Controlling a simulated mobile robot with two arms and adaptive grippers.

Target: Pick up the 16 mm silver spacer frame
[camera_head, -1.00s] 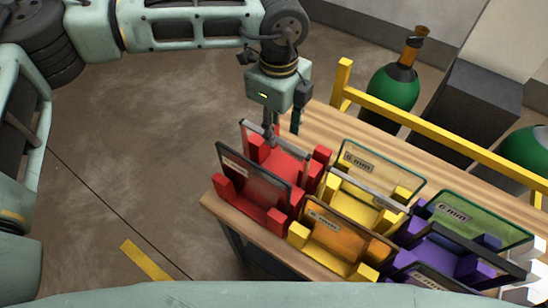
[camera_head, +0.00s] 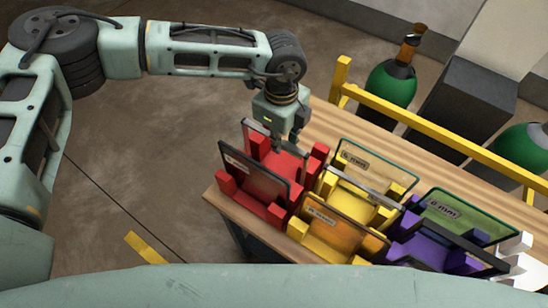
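A thin silver frame (camera_head: 256,129) stands upright at the back of the red rack (camera_head: 272,213). A second silver frame (camera_head: 362,187) stands in the middle of the yellow rack (camera_head: 312,243). I cannot read a 16 mm mark on either, so which one is the 16 mm frame is unclear. My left gripper (camera_head: 287,143) points down at the top edge of the frame in the red rack, near its right end. Its fingers are small and partly merged with the frame, so grip and contact cannot be made out. My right gripper is not in view.
Glass panes with 6 mm labels stand in the yellow and purple racks (camera_head: 432,250). A dark pane (camera_head: 254,175) stands at the front of the red rack. The wooden table (camera_head: 345,130) has a yellow rail (camera_head: 440,135) behind, with green bottles beyond. White blocks (camera_head: 522,265) are at right.

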